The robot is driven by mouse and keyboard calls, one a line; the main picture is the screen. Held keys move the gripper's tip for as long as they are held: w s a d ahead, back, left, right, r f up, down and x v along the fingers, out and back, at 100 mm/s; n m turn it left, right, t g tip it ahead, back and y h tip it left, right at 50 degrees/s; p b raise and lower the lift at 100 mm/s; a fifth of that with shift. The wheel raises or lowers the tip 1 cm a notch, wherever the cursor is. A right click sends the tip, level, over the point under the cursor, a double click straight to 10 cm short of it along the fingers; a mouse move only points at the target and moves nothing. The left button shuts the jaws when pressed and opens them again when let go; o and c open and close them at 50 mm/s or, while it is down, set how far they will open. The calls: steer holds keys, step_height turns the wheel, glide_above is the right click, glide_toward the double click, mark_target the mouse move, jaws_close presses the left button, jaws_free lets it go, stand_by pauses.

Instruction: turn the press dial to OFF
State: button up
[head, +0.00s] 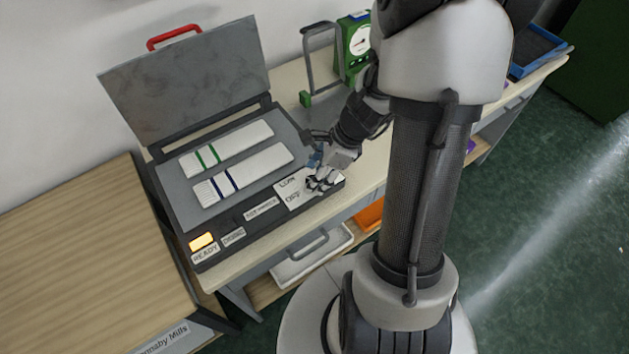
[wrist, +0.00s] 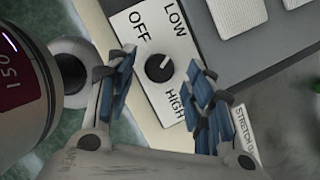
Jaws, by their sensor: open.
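The press dial (wrist: 160,68) is a small round black knob on a white plate (wrist: 184,50) marked OFF, LOW and HIGH. A short white mark shows on its upper right side in the wrist view, pointing to neither OFF nor HIGH. My gripper (wrist: 160,84) is open, with one blue-padded finger on each side of the knob, apart from it in the picture. In the head view my gripper (head: 322,182) is over the front right corner of the press (head: 215,238) and hides the knob. I cannot tell the height gap.
The press lid (head: 190,80) stands open with a red handle. Two white striped pieces (head: 225,145) lie on the bed. An amber READY light (head: 201,242) is lit. A green scale (head: 355,45) and grey frame stand behind my arm. A wooden table (head: 80,250) is at left.

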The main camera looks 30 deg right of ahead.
steer(key=shift+x, duration=0.9)
steer(key=shift+r, duration=0.1)
steer(key=shift+c, duration=0.2)
steer(key=c, duration=1)
steer(key=n+g+p, duration=0.1)
steer(key=n, duration=0.1)
steer(key=n+g+y+p, duration=0.1)
steer(key=n+p, duration=0.1)
steer(key=n, duration=0.1)
steer(key=shift+w+r+n, duration=0.1)
steer(key=shift+w+n, duration=0.05)
steer(key=shift+n, duration=0.15)
steer(key=n+g+p, duration=0.1)
steer(key=n, duration=0.2)
steer(key=n+g+p, duration=0.1)
steer(key=n+p, duration=0.1)
steer(key=n, duration=0.1)
steer(key=shift+w, duration=0.15)
steer(key=shift+n+g, duration=0.3)
